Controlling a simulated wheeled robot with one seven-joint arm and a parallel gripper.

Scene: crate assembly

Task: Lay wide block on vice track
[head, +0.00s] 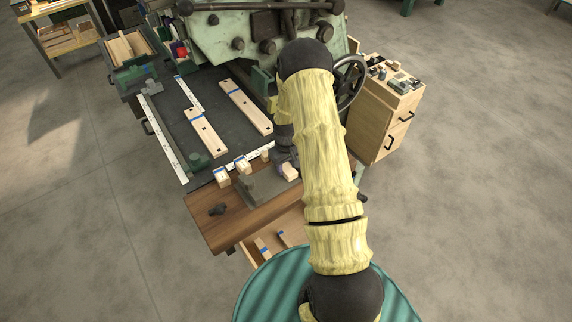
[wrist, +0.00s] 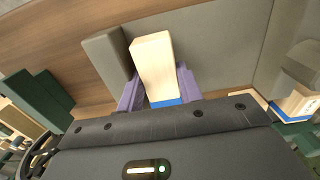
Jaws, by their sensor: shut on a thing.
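My gripper (wrist: 160,90) has purple fingers and is shut on a pale wood block (wrist: 152,58) with a blue band near its base. In the head view this block (head: 289,172) shows at the lower end of my arm, partly hidden. The grey vice (head: 262,188) sits on the brown wooden bench top. In the wrist view the block is over the flat grey vice track (wrist: 215,45), close beside a raised grey jaw (wrist: 104,62). I cannot tell whether the block touches the track.
Other blue-banded blocks (head: 222,177) and (head: 243,167) stand left of the vice. Long drilled boards (head: 205,131) lie on the dark machine table behind. An open drawer (head: 268,248) with wood pieces is below the bench (head: 212,232). A wooden cabinet (head: 378,125) stands at right.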

